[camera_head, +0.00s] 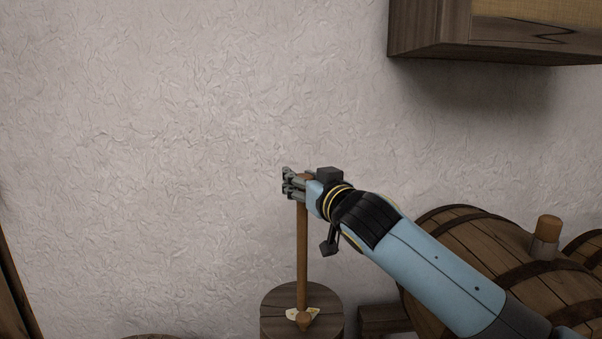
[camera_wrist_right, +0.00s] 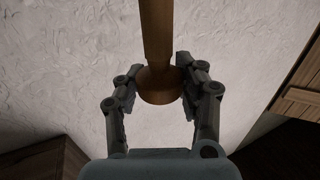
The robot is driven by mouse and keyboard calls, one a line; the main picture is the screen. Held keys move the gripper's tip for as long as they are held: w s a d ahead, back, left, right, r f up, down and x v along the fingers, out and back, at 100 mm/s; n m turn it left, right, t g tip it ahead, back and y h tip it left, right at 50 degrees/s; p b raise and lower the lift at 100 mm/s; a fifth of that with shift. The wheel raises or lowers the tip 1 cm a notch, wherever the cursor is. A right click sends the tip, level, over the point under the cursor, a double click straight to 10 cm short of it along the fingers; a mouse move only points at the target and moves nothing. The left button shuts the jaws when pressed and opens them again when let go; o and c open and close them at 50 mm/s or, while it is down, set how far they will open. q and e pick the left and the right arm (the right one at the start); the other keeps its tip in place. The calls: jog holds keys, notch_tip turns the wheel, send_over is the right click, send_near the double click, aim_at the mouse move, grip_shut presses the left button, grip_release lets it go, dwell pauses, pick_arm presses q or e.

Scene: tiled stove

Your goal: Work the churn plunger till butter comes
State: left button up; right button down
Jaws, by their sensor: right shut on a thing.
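The churn (camera_head: 271,322) is a dark wooden tub at the bottom centre of the head view; its lower part is cut off. The plunger (camera_head: 302,250) is an upright brown wooden rod rising from the lid. A pale yellowish patch (camera_head: 312,314) shows on the lid beside a brown knob at the rod's foot. My right gripper (camera_head: 291,184) is shut on the plunger's top, high above the lid. In the right wrist view the plunger's rounded knob (camera_wrist_right: 160,86) sits between the fingers. My left gripper is not in view.
A large barrel (camera_head: 450,235) lies at the right, with a wooden peg (camera_head: 546,236) in it. A wooden cupboard (camera_head: 430,30) hangs on the wall at the upper right. The pale wall (camera_head: 150,150) stands behind; the space left of the plunger is clear.

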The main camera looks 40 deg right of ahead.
jog(key=shift+s+f+b, duration=0.15)
jog(key=shift+f+b, duration=0.3)
jog(key=shift+f, duration=1.05)
jog(key=c, duration=1.2)
grip_release()
jog(key=shift+f, duration=0.1)
jog(key=o, duration=0.4)
jog(key=shift+r, duration=0.25)
jog(key=shift+o, duration=0.2)
jog(key=s+a, duration=0.2)
jog(key=s, duration=1)
